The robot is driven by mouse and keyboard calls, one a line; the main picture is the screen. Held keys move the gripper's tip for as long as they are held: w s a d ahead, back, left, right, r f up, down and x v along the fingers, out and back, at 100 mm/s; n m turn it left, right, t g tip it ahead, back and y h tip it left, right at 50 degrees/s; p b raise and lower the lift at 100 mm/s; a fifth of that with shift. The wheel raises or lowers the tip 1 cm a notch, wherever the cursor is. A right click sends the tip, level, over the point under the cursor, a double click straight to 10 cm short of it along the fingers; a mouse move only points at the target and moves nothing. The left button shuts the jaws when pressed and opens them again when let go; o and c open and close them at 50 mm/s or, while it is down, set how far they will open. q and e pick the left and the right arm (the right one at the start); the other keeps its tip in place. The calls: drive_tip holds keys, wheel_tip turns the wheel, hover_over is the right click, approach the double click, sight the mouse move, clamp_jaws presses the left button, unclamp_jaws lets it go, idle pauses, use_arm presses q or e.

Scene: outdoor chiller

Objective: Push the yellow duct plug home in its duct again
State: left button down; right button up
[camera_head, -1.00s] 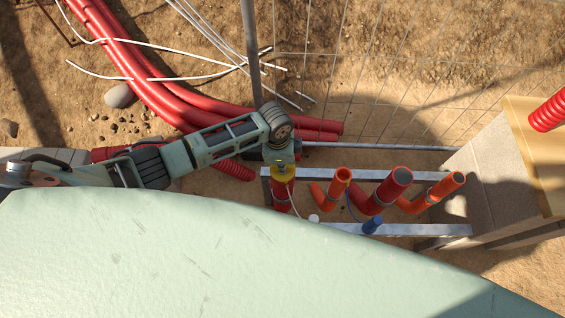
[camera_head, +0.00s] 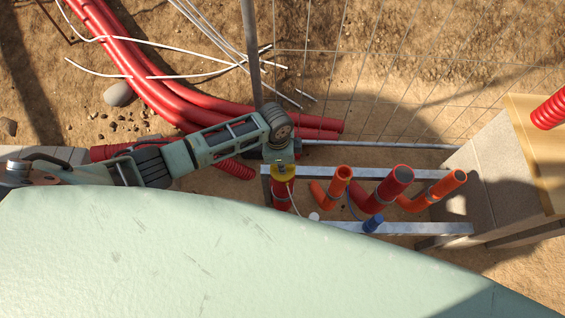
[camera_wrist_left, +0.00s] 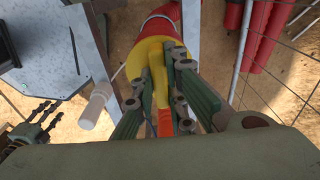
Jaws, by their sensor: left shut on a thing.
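The yellow duct plug (camera_head: 284,172) sits at the mouth of the red duct (camera_head: 281,196), the leftmost of the upright ducts. In the left wrist view the plug (camera_wrist_left: 143,68) is in line with the red duct (camera_wrist_left: 165,14); how deep it sits I cannot tell. My left gripper (camera_wrist_left: 160,92) is shut on the plug's raised yellow grip, with green fingers on both sides. In the head view the gripper itself is mostly hidden under the wrist. Dark fingers at the lower left of the wrist view look like my right gripper (camera_wrist_left: 38,122); their opening is unclear.
Orange and red ducts (camera_head: 390,186) stand to the right between two metal rails (camera_head: 400,229). A blue plug (camera_head: 373,223) and a white cap (camera_head: 314,217) are near the front rail. Red pipes (camera_head: 165,90) and wire mesh lie behind. A concrete block (camera_head: 490,170) stands right.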

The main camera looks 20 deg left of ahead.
use_arm(q)
drive_tip(key=shift+f, duration=0.25)
drive_tip(key=c, duration=1.7)
unclamp_jaws()
drive_tip(key=o, duration=0.5)
drive_tip(key=r+p, duration=0.7)
drive_tip(key=shift+s+a+r+p, duration=0.15)
drive_tip(key=shift+a+p, duration=0.1)
drive_tip(key=shift+p, duration=0.15)
